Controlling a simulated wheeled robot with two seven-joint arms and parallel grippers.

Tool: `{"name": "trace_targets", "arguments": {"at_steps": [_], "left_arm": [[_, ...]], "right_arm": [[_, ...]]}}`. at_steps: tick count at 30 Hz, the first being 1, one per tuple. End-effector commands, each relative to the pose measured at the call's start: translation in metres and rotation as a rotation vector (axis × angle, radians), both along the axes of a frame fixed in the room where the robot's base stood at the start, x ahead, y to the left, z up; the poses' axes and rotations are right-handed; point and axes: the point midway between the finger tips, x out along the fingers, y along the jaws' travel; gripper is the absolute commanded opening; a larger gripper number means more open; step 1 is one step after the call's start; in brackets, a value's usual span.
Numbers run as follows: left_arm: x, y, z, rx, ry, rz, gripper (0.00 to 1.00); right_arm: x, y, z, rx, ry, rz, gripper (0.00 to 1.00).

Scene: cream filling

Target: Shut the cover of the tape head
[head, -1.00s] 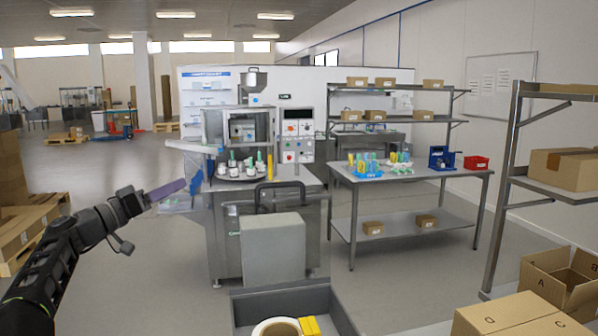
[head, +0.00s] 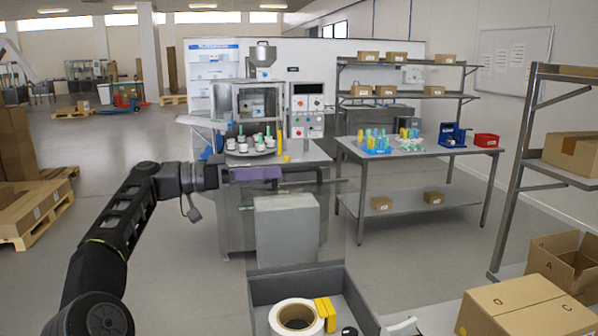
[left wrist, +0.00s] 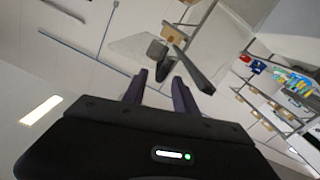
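A grey box-shaped unit (head: 287,232), which looks like the tape head, stands at the near centre in the head view. A clear panel, apparently its raised cover (head: 334,225), shows faintly around it. In the left wrist view a clear panel (left wrist: 132,46) with dark grey bars lies beyond the fingers. My left gripper (head: 278,173) points right, near the top of the clear panel. Its two purple fingers (left wrist: 159,78) are apart. A dark grey piece shows between and beyond the fingertips; I cannot tell whether they touch it. My right gripper is not in view.
A grey tray (head: 262,290) below holds a white tape roll (head: 297,318) and a yellow block (head: 325,312). Behind stands a filling machine with a round table of jars (head: 250,146). A steel table with racks (head: 400,153) is at right. Cartons (head: 525,310) stand at front right.

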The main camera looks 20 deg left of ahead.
Motion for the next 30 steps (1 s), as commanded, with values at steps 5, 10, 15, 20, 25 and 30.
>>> {"name": "trace_targets", "arguments": {"at_steps": [5,10,15,20,25,30], "left_arm": [[0.009,-0.015,-0.002,0.002,-0.003,-0.003,0.34],[0.025,-0.037,0.004,0.0,-0.001,-0.005,0.34],[0.038,-0.052,0.003,-0.001,-0.002,-0.002,0.34],[0.042,-0.057,0.001,0.001,-0.002,-0.001,0.34],[0.042,-0.057,0.001,0.0,-0.002,0.0,0.34],[0.042,-0.057,0.001,0.0,-0.002,0.0,0.24]], "right_arm": [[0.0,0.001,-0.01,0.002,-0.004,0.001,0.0],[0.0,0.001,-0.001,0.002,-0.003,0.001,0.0],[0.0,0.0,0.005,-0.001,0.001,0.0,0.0],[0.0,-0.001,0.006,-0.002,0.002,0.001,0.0],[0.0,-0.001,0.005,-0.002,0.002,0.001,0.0],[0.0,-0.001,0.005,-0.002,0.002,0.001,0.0]]}}
